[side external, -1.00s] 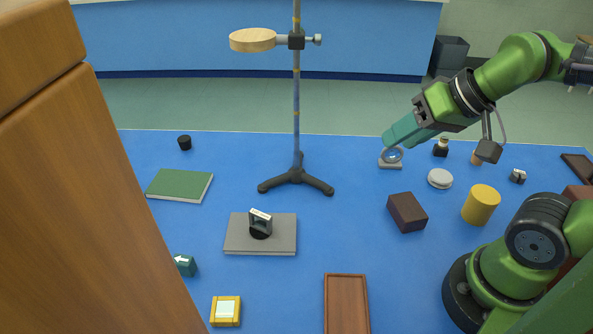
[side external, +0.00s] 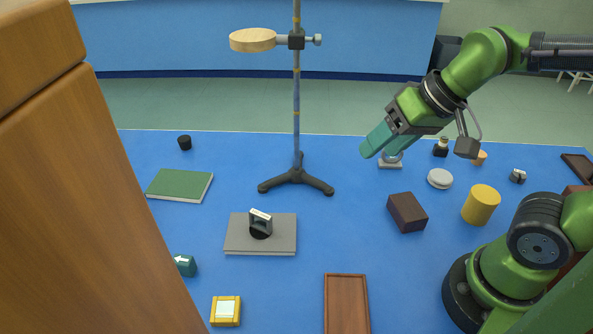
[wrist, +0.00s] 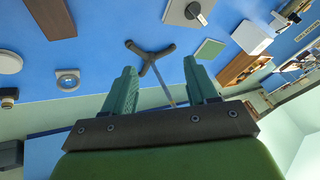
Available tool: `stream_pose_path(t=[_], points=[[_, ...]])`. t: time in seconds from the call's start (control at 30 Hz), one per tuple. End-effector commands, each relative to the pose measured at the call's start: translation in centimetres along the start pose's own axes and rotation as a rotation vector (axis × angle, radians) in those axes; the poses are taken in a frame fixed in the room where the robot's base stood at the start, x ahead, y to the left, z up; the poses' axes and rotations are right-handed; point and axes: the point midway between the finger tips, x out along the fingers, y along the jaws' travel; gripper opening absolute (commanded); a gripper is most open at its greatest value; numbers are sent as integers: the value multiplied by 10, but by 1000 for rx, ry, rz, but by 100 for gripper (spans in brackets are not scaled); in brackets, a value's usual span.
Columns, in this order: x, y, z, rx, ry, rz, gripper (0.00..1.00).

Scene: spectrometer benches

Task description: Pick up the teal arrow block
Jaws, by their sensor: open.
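The teal arrow block (side external: 186,265) is a small dark teal block with a white arrow on its top face. It sits on the blue table at the lower left in the side view, and its left part is hidden by the large wooden cabinet. I cannot make it out in the wrist view. My gripper (side external: 371,151) is raised over the far right part of the table, well away from the block. In the wrist view its two teal fingers (wrist: 160,88) stand apart with nothing between them.
A tall rod stand (side external: 297,172) rises mid-table between my gripper and the block. The wooden cabinet (side external: 90,200) fills the left. A grey plate (side external: 240,245) with a dark mount, a yellow box (side external: 226,311) and a brown tray (side external: 346,300) lie nearby.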

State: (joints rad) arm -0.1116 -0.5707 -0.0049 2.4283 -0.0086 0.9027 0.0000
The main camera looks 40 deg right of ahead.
Motion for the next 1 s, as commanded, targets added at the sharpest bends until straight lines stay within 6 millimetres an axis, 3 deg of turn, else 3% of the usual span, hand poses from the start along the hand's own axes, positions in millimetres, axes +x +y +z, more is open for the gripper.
stream_pose_path(t=[0.3,0.5,0.73,0.9,1.0], points=[[52,-89,-53,-238,-219,21,57],[100,-152,-69,-413,-333,49,57],[162,-224,-63,-622,-444,92,57],[203,-270,-43,-767,-506,123,57],[218,-290,-32,-834,-527,134,57]])
